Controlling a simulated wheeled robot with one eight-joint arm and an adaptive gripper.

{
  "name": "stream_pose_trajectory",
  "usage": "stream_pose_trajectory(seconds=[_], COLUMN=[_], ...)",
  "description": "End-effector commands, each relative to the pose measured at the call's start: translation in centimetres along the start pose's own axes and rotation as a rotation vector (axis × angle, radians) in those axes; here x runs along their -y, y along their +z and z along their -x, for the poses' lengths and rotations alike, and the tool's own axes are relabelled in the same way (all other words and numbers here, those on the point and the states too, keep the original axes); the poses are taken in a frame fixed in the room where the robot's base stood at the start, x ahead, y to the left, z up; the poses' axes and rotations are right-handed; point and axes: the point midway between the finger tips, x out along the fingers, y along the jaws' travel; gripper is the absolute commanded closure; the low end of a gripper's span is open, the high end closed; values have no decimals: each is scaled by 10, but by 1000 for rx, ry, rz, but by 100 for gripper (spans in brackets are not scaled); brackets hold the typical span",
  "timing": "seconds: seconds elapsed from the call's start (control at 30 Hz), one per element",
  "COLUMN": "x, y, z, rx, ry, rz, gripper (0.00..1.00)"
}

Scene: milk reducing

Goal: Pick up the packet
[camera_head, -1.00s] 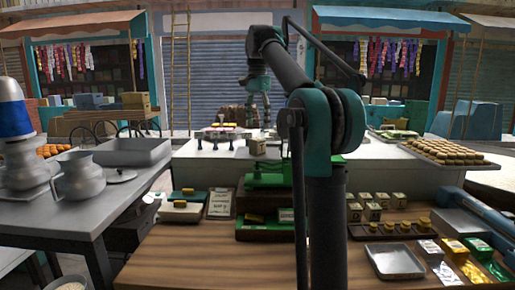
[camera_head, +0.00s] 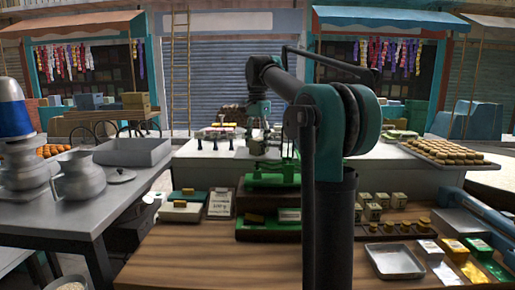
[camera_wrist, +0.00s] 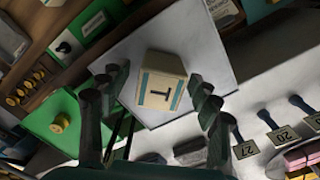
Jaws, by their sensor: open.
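The packet (camera_wrist: 161,85) is a small cream box with teal bands and a dark T on it. It sits on a pale square plate (camera_wrist: 205,30) in the wrist view. In the head view the packet (camera_head: 257,146) is small on the far white counter, partly hidden by my arm and gripper. My gripper (camera_wrist: 160,80) is open, with a dark finger on either side of the packet in the wrist view. I cannot tell whether the fingers touch it. In the head view my gripper (camera_head: 260,125) is small and just above the packet.
A green scale (camera_head: 272,180) stands near the wooden table (camera_head: 190,258). A tray of round pieces (camera_head: 446,151) is at the right of the counter. A metal tray (camera_head: 395,261) lies at front right.

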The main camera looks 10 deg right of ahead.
Motion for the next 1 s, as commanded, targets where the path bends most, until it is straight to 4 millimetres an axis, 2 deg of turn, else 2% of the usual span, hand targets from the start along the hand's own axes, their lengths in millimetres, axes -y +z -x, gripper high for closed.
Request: stream_pose_trajectory(seconds=[0.07,0.5,0.53,0.57,0.83,1.0], x=[0,0,0,0,0,0], y=[0,0,0,0,0,0], z=[0,0,0,0,4,19], rx=[0,0,0,0,0,0], ry=[0,0,0,0,0,0], rz=[0,0,0,0,0,0], gripper=[37,92,92,97,97,97])
